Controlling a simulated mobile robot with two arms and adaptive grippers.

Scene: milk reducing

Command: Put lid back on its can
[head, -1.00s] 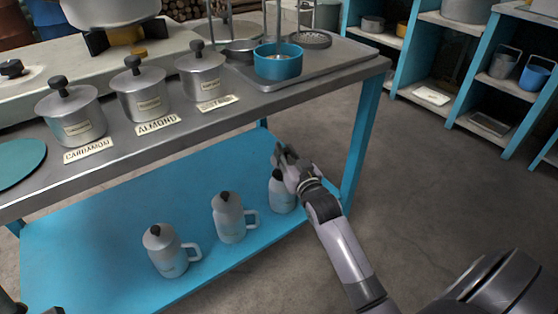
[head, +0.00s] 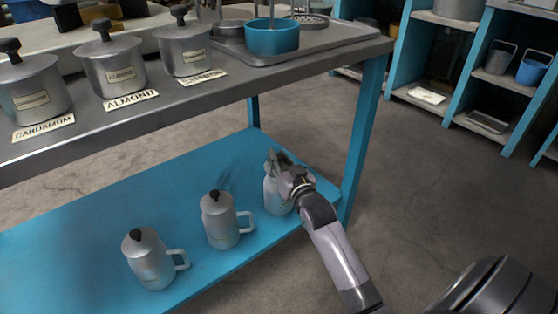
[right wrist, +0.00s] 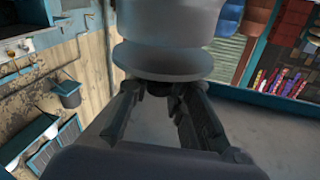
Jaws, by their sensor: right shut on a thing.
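Three grey metal cans stand on the blue lower shelf. The rightmost can (head: 277,196) is upright, with my right gripper (head: 275,163) at its top. In the right wrist view, my right gripper (right wrist: 160,92) is shut on the dark knob of a round grey lid (right wrist: 160,62). The lid lies against the end of the can (right wrist: 170,18); I cannot tell whether it is fully seated. In the head view the gripper hides most of this lid. The middle can (head: 222,222) and the left can (head: 150,262) have lids with dark knobs on. My left gripper is out of view.
The metal counter (head: 225,90) overhangs the shelf (head: 100,215). A blue table leg (head: 364,135) stands just right of my right gripper. Labelled pots, such as the almond pot (head: 112,72), stand on the counter. The floor to the right is clear.

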